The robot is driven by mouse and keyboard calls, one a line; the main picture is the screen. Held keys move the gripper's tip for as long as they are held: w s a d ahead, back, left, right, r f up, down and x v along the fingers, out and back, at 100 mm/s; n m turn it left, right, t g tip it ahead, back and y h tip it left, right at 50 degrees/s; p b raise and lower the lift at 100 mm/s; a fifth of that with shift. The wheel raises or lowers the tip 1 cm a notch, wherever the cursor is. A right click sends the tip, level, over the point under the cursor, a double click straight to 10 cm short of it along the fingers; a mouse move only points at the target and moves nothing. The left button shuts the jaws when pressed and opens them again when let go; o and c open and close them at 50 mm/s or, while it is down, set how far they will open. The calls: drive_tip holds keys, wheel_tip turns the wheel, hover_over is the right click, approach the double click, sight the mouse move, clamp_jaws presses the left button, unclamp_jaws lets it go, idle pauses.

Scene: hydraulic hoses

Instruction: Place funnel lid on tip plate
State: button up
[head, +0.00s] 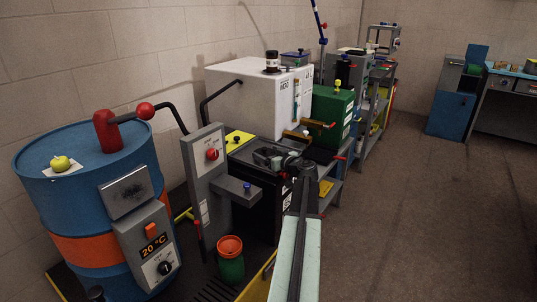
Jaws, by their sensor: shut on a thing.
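My gripper (277,159) is at the end of my arm in the middle of the view, over a black-fronted unit. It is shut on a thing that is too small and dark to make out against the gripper. I cannot tell whether that thing is the funnel lid. I cannot tell which surface is the tip plate.
A blue drum (60,215) with an orange band stands at left, a yellow-green ball (61,163) on top. A grey post with a red knob (212,154) and a green container (231,265) stand nearer. White (245,95) and green boxes (330,112) stand behind. Floor at right is clear.

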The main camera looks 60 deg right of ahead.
drive_tip(key=o, duration=1.2)
drive_tip(key=shift+f, duration=0.1)
drive_tip(key=shift+s+a+r+p, duration=0.3)
drive_tip(key=shift+s+r+p, duration=0.2)
drive_tip(key=shift+r+p, duration=0.35)
drive_tip(key=p+v, duration=0.1)
drive_tip(key=v, duration=1)
drive_tip(key=shift+f, duration=0.1)
